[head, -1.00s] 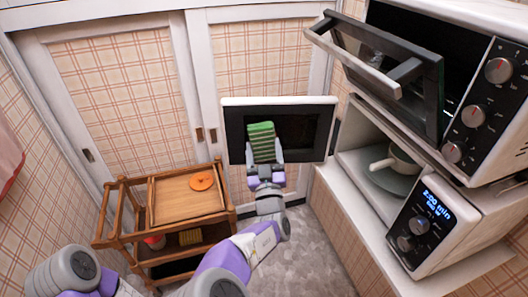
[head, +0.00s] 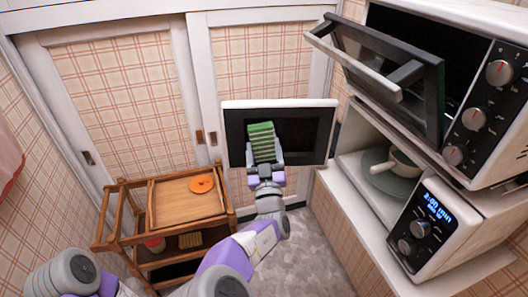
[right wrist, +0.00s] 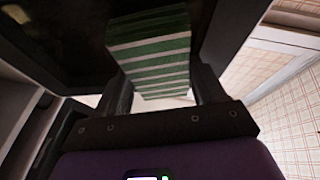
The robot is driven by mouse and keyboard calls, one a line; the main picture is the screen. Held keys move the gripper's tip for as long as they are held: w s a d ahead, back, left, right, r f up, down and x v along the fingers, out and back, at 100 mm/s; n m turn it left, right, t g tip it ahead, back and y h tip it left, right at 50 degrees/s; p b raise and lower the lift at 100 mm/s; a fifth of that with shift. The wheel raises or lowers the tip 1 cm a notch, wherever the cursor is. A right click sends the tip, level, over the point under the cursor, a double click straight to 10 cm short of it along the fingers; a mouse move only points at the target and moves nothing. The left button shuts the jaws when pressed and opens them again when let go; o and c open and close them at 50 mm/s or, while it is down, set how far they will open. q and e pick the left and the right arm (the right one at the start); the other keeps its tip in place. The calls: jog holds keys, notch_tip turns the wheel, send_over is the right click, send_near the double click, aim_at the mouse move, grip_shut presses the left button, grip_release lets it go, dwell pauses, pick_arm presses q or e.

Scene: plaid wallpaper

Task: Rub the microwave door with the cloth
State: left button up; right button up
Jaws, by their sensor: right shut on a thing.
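The microwave door (head: 322,118) stands swung open, its white frame and dark window facing me in the head view. My right gripper (head: 264,162) is shut on the cloth (head: 261,141), a green and white striped block. The cloth is in front of the left part of the dark window. In the right wrist view the cloth (right wrist: 150,50) sits between the fingers and its far end is close to the dark door panel (right wrist: 65,35); I cannot tell whether they touch. My left gripper is not in view.
An oven (head: 497,85) with its glass door (head: 385,75) hanging open is above the microwave. A wooden cart (head: 187,207) with an orange disc (head: 202,184) on top stands left of my right arm. Sliding cupboard doors (head: 115,95) close off the back. Grey floor shows below.

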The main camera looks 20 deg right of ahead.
jog(key=shift+w+d, duration=0.1)
jog(key=shift+w, duration=0.3)
jog(key=shift+d, duration=0.1)
jog(key=shift+s+d, duration=0.3)
jog(key=shift+d, duration=0.65)
jog(key=shift+s+d, duration=0.25)
jog(key=shift+d, duration=0.65)
jog(key=shift+w+b, duration=0.15)
jog(key=shift+b, duration=0.2)
jog(key=shift+w+a+r, duration=0.1)
jog(key=shift+w+a, duration=0.15)
jog(key=shift+a, duration=0.75)
jog(key=shift+w+a, duration=0.2)
jog(key=shift+a, duration=0.8)
jog(key=shift+s+a, duration=0.15)
jog(key=shift+a, duration=0.05)
jog(key=shift+s+a+p, duration=0.15)
jog(key=shift+s+a, duration=0.05)
jog(key=shift+s, duration=1.15)
jog(key=shift+s+a+p, duration=0.15)
jog(key=shift+s+a, duration=0.05)
jog(key=shift+s, duration=1.1)
